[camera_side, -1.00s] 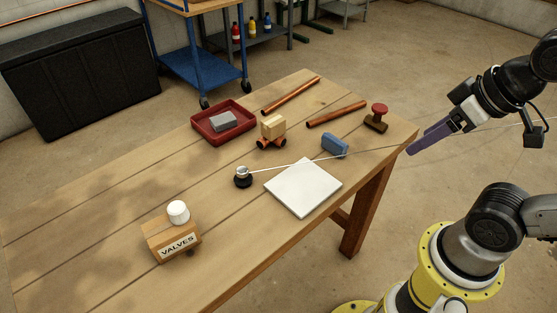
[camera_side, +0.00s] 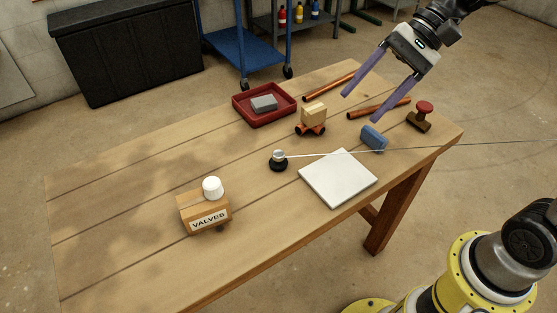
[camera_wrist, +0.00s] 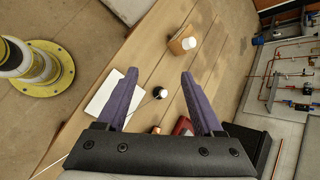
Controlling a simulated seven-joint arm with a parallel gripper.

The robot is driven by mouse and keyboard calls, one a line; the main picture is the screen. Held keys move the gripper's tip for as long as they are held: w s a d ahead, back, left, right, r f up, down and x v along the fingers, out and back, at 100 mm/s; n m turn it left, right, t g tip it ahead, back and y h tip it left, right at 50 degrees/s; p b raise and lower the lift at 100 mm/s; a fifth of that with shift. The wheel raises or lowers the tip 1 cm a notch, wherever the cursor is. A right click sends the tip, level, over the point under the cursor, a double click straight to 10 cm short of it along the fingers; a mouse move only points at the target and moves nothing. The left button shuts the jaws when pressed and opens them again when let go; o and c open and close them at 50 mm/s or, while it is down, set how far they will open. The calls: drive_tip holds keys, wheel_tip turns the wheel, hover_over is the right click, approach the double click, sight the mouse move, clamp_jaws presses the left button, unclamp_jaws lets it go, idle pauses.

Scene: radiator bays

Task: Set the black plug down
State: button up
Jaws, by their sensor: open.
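The black plug (camera_side: 278,166), round with a pale grey top, stands on the wooden table left of a white square plate (camera_side: 338,178). A thin pale line runs from it to the right across the plate's back edge. The plug also shows in the wrist view (camera_wrist: 161,93), between my fingers in the picture but farther off. My gripper (camera_side: 365,107) has long purple fingers spread wide with nothing between them. It hangs above the back right of the table, apart from the plug.
A VALVES box (camera_side: 206,214) with a white knob (camera_side: 212,187) stands at front left. A red tray (camera_side: 240,108) holds a grey block. Near it are a wooden block on copper fittings (camera_side: 313,117), copper pipes (camera_side: 330,87), a blue block (camera_side: 373,138) and a red-topped stamp (camera_side: 421,116). The table's left is clear.

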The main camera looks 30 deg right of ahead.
drive_tip(key=w+d+f+m+y, duration=0.1)
drive_tip(key=w+d+f+m, duration=0.1)
drive_tip(key=f, duration=0.5)
drive_tip(key=w+d+f+m+y, duration=0.2)
drive_tip(key=w+f+m, duration=0.2)
drive_tip(key=w+f, duration=0.3)
drive_tip(key=w+d+f+m+y, duration=0.2)
drive_tip(key=w+f+m, duration=0.1)
drive_tip(key=w+f, duration=0.2)
drive_tip(key=shift+w+d+f+t, duration=0.1)
drive_tip(key=shift+d+f+t, duration=0.1)
drive_tip(key=shift+f, duration=0.3)
drive_tip(key=shift+w+d+f+t, duration=0.1)
drive_tip(key=shift+d+f+t, duration=0.1)
drive_tip(key=shift+f, duration=0.3)
drive_tip(key=shift+a+f, duration=0.1)
drive_tip(key=shift+f, duration=0.1)
approach(283, 156)
drive_tip(key=a+f, duration=0.1)
drive_tip(key=w+a+f, duration=0.1)
drive_tip(key=a+f, duration=0.1)
drive_tip(key=shift+w+f, duration=0.2)
drive_tip(key=shift+x, duration=2.85)
drive_tip(key=shift+w+r, duration=0.15)
clamp_jaws()
